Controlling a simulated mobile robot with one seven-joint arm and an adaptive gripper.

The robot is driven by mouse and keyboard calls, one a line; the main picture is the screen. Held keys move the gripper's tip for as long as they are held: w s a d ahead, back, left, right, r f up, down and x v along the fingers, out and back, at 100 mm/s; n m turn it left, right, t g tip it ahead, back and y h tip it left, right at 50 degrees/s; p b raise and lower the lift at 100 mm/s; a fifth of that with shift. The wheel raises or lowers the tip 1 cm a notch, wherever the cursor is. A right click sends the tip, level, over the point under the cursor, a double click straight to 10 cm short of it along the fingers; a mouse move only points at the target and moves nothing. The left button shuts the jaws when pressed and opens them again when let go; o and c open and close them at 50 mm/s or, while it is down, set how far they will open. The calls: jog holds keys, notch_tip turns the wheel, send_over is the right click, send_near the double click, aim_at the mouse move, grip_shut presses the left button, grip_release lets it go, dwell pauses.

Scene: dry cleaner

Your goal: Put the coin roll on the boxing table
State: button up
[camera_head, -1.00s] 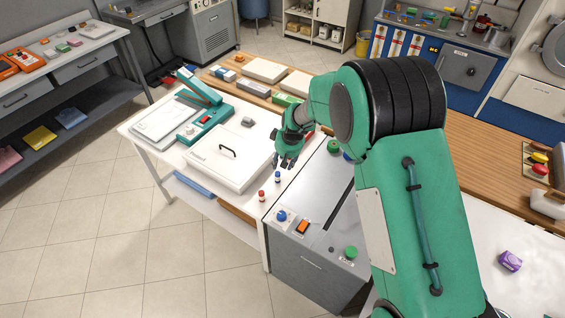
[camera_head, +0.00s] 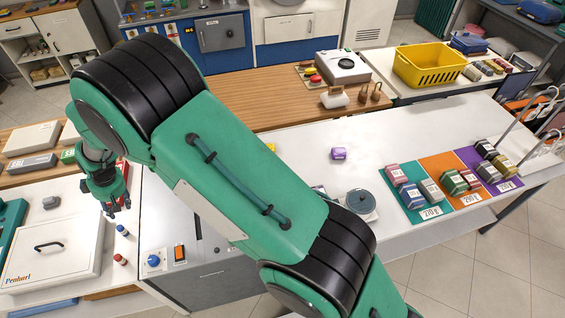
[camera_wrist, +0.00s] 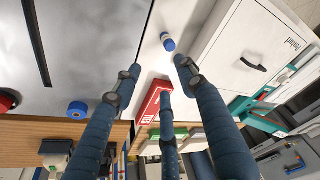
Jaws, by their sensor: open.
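Two small upright cylinders that look like rolls stand at the edge of the white table beside the white case: a blue-topped one (camera_head: 122,230) and a red-topped one (camera_head: 120,260). I cannot tell which is the coin roll. No label marks the boxing table; a long white table (camera_head: 440,130) with coloured mats stands at the right.
The white case (camera_head: 50,250) lies left of the rolls. A grey machine top with a blue button (camera_head: 153,260) and an orange switch is to their right. A red box (camera_wrist: 152,103) lies near my fingers. A purple box (camera_head: 338,153) and a yellow basket (camera_head: 430,67) are farther right.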

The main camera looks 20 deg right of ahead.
jog(key=w+d+r+m+t, duration=0.1)
jog(key=d+r+m, duration=0.3)
jog(key=d+r, duration=1.95)
jog(key=s+d+r+m, duration=0.1)
jog(key=s+d+r, duration=0.2)
jog(key=d, duration=0.3)
jog(key=s+d+r+m+t+h, duration=0.1)
jog(key=s+d+r, duration=0.25)
jog(key=d, duration=0.25)
jog(key=s+d+r+m, duration=0.1)
jog(key=s+d+r, duration=0.1)
jog(key=d+r, duration=0.3)
jog(key=s+d+m+t+h, duration=0.2)
jog(key=s+d+m, duration=0.3)
jog(key=s+d, duration=1.5)
jog(key=s+r, duration=0.1)
jog(key=s, duration=0.2)
jog(key=shift+d+m, duration=0.3)
jog(key=shift+s+f, duration=0.1)
jog(key=shift+f, duration=0.05)
notch_tip(320, 180, down, 6)
jog(key=b, duration=0.6)
jog(key=shift+r, duration=0.2)
